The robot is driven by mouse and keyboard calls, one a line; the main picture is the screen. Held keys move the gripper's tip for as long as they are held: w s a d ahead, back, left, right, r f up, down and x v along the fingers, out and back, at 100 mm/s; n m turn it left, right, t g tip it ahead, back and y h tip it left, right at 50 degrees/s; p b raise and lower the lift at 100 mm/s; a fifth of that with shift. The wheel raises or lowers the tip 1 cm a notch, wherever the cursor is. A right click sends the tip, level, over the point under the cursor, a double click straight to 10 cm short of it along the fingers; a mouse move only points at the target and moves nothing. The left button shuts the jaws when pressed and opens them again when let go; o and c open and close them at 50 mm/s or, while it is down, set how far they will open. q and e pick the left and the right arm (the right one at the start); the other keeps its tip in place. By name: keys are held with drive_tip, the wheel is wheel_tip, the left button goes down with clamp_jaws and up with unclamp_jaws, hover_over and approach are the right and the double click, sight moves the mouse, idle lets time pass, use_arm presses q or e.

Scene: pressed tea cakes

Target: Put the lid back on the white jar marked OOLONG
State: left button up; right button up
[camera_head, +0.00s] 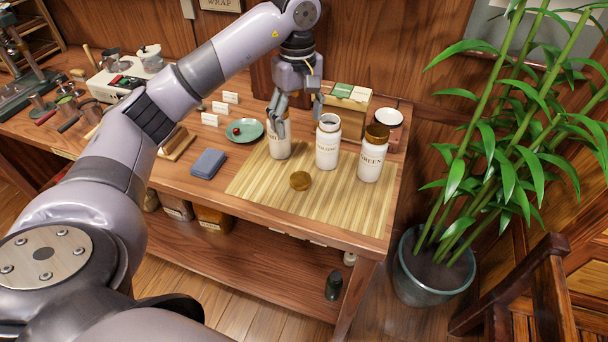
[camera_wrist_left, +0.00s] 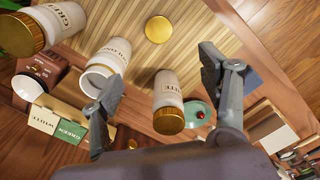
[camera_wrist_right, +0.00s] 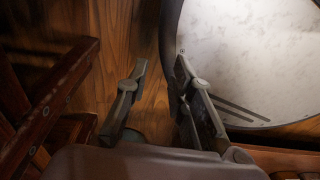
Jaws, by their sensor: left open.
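The white jar marked OOLONG (camera_head: 328,147) stands upright and open in the middle of the row on the bamboo mat (camera_head: 345,195); its bare mouth also shows in the left wrist view (camera_wrist_left: 106,62). A round golden-brown lid (camera_head: 300,180) lies flat on the mat in front of the jars; the left wrist view shows it too (camera_wrist_left: 158,29). My left gripper (camera_head: 296,112) is open and empty, pointing down above the left jar, marked WHITE (camera_head: 279,147), and partly hiding its top. In the right wrist view my right gripper (camera_wrist_right: 160,66) is open and empty, away from the table.
A lidded jar marked GREEN (camera_head: 371,160) stands right of the OOLONG jar. A green plate (camera_head: 245,131) and blue block (camera_head: 208,163) lie left. The mat's front is clear.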

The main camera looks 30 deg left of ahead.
use_arm(q)
drive_tip(key=f, duration=0.2)
drive_tip(key=p, duration=0.2)
hover_over(301, 179)
drive_tip(key=f, duration=0.9)
drive_tip(key=shift+a, duration=0.3)
drive_tip(key=shift+f, duration=0.6)
use_arm(e)
drive_tip(key=shift+s+d+r, duration=0.15)
drive_tip(key=shift+s+r, duration=0.7)
drive_tip(key=shift+r, duration=0.15)
use_arm(q)
drive_tip(key=shift+f, duration=0.15)
use_arm(e)
drive_tip(key=shift+r, duration=0.1)
use_arm(q)
drive_tip(key=shift+d+f+p, duration=0.15)
drive_tip(key=shift+f+p, duration=0.2)
drive_tip(key=shift+p, duration=0.1)
wheel_tip(301, 179, down, 4)
drive_tip(key=shift+d+r+p, duration=0.1)
drive_tip(key=shift+r+p, duration=0.1)
drive_tip(key=shift+p, duration=0.45)
drive_tip(key=shift+f, duration=0.35)
use_arm(e)
drive_tip(key=shift+w+r, duration=0.1)
drive_tip(key=shift+r, duration=0.85)
